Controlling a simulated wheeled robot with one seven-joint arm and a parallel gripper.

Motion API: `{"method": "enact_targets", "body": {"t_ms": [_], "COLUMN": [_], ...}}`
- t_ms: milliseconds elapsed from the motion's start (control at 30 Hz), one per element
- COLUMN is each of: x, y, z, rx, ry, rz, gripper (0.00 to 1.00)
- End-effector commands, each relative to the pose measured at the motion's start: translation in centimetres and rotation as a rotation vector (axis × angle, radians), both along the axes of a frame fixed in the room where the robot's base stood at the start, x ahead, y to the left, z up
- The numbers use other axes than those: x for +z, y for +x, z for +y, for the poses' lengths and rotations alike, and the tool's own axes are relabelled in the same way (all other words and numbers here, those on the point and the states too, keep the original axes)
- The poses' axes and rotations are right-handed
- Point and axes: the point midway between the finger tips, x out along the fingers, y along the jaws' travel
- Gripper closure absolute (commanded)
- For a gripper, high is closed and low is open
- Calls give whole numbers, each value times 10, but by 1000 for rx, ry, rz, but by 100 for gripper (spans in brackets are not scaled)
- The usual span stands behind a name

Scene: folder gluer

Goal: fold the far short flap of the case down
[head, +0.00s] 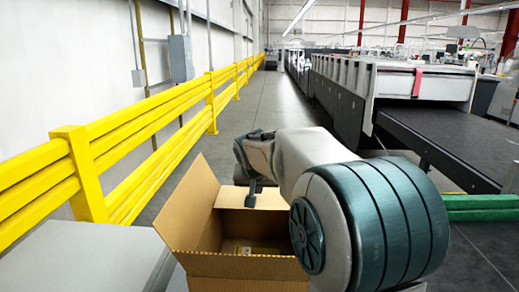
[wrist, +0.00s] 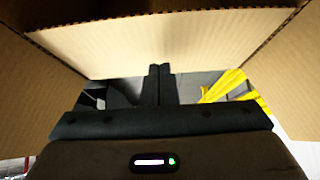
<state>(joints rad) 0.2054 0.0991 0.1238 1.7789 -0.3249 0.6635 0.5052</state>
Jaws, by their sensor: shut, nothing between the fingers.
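The open cardboard case (head: 240,266) stands low in front of me in the head view. Its far short flap (head: 230,198) shows as a light panel at the back of the opening, partly hidden by my arm. My gripper (head: 250,202) is shut and empty, with its fingers pointing down at that flap; I cannot tell whether they touch it. In the wrist view a tan cardboard panel (wrist: 160,42) spans the top, and the closed fingertips (wrist: 160,70) overlap its lower edge. Case panels also show at both sides there.
The left long flap (head: 187,203) stands up and leans outward. A small item (head: 245,250) shows inside the case. A yellow guard rail (head: 90,175) runs along the left, and a grey surface (head: 80,258) lies at front left. A dark conveyor (head: 440,130) is at right.

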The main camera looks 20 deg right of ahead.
Motion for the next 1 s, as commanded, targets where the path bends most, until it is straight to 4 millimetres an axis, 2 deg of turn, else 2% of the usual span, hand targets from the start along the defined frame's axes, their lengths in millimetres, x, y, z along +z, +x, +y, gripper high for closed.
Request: {"method": "enact_targets", "body": {"t_ms": [700, 1000], "x": [85, 88], "y": [0, 0], "z": [0, 0], "rx": [1, 1], "ry": [-1, -1], "rz": [-1, -1], "gripper": [100, 100]}}
